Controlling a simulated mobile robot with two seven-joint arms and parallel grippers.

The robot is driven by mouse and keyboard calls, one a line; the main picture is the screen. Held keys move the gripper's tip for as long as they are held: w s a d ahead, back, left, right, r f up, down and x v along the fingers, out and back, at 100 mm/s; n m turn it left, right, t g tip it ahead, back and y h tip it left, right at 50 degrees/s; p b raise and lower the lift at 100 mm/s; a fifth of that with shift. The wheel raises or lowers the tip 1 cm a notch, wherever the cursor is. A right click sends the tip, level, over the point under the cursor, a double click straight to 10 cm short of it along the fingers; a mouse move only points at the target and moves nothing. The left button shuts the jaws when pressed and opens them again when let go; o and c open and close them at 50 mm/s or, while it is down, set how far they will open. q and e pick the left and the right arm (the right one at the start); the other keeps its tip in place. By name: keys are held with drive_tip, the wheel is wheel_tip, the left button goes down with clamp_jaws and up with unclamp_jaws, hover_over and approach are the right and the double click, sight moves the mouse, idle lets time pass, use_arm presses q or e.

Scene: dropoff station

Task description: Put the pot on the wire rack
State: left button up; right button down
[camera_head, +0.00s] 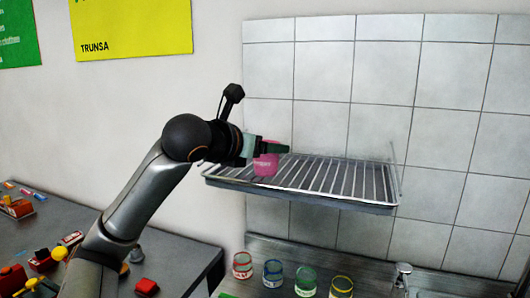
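A small pink pot (265,166) hangs upright at the fingers of my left gripper (262,152), over the left end of the wire rack. The gripper appears shut on the pot's upper part, though the fingers are small and partly hidden. The wire rack (340,180) is a metal grid shelf fixed to the tiled wall, with a raised right end. Its visible bars are bare. I cannot tell whether the pot's base touches the bars. My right gripper is not in view.
Several jars with coloured rims, one of them blue-rimmed (273,273), stand below the rack beside a tap (402,272). A dark table (185,262) at left holds small coloured items, including a red block (147,287). The rack's middle and right are free.

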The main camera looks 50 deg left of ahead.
use_arm(q)
drive_tip(key=shift+f, duration=0.15)
drive_tip(key=shift+f, duration=0.15)
drive_tip(key=o, duration=1.2)
drive_tip(key=shift+o, duration=0.2)
drive_tip(key=b+v, duration=0.3)
drive_tip(key=v, duration=0.9)
